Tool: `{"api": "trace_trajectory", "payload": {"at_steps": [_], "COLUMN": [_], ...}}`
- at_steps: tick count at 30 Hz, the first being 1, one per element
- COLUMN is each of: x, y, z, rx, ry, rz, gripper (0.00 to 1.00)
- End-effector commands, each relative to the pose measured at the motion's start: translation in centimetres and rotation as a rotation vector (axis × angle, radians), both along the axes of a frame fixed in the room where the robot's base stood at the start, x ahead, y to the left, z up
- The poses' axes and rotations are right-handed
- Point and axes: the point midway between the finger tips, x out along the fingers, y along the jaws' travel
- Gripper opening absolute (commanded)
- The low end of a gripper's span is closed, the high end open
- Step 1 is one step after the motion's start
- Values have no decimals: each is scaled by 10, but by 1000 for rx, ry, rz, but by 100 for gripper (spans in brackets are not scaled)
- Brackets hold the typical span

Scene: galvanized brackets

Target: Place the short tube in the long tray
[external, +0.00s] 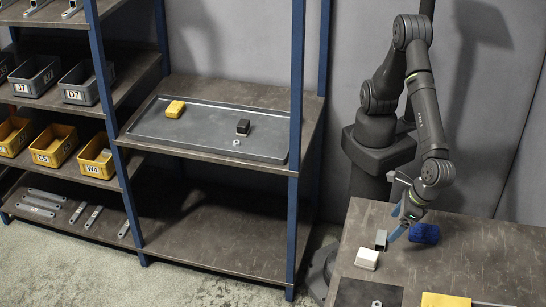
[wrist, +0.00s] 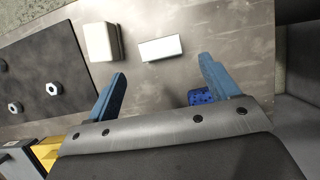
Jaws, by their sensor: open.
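The short tube (external: 381,240) is a small grey metal piece on the table, beside a white block. In the wrist view the tube (wrist: 160,49) is a bright rectangle just beyond the gap between my fingertips. My gripper (external: 398,227) is open and empty, with its blue fingers pointing down close to the tube; they also show in the wrist view (wrist: 163,68). The long tray (external: 205,136) is dark grey and shallow, and lies on the middle shelf of the rack. A yellow block, a black block and a nut lie in it.
The white block (external: 367,259) and a blue block (external: 424,233) lie on either side of the tube. A dark mat (external: 350,293) with nuts and a yellow item (external: 445,300) are at the table's front. Blue rack posts (external: 296,100) frame the tray's shelf.

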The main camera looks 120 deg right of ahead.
Motion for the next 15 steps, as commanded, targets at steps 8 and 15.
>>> {"api": "trace_trajectory", "payload": {"at_steps": [8,15], "x": [6,16], "y": [-7,-18], "z": [-20,-52], "rx": [-1,-1], "ry": [0,1], "rz": [-1,-2], "gripper": [80,80]}}
